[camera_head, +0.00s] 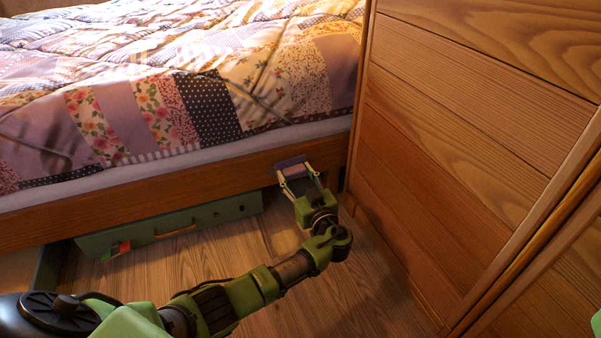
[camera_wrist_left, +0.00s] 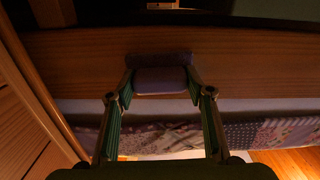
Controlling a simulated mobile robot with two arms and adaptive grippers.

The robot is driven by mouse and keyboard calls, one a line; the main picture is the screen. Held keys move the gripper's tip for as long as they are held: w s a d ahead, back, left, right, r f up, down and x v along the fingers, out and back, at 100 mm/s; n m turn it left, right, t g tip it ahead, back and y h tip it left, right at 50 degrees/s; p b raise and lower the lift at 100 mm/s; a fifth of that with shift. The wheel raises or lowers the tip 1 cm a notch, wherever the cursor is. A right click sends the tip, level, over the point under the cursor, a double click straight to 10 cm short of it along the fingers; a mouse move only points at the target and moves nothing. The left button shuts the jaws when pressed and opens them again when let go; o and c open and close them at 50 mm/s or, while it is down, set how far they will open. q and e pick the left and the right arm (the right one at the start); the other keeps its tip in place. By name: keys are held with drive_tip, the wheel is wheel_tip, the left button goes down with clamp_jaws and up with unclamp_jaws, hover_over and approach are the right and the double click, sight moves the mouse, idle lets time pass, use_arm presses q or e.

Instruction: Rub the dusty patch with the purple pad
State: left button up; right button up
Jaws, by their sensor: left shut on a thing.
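My left gripper (camera_head: 299,176) is at the bed's wooden side rail, near its right end, and is shut on the purple pad (camera_head: 291,161). The pad also shows in the left wrist view (camera_wrist_left: 160,80), between the two fingertips (camera_wrist_left: 161,88). It lies close against the rail (camera_wrist_left: 260,65); I cannot tell for sure whether it touches. A darker, rough purple strip (camera_wrist_left: 160,59) runs along the pad's far edge and looks like part of it. I cannot make out the dusty patch; the pad may cover it. My right gripper is not in view.
A patchwork quilt (camera_head: 150,110) covers the bed above the rail. A green drawer (camera_head: 205,217) with a wooden handle is under the bed, with a small red and green item (camera_head: 117,250) at its front. A wooden cabinet (camera_head: 460,130) stands close on the right. Floor (camera_head: 240,255) is open in front.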

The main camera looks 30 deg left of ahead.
use_arm(q)
drive_tip(key=shift+s+a+p, duration=0.35)
drive_tip(key=shift+s+a, duration=0.5)
drive_tip(key=shift+s, duration=0.1)
drive_tip(key=shift+s+a+p, duration=0.5)
drive_tip(key=shift+s+a, duration=1)
drive_tip(key=shift+s, duration=0.2)
drive_tip(key=v, duration=0.6)
drive_tip(key=shift+d, duration=0.1)
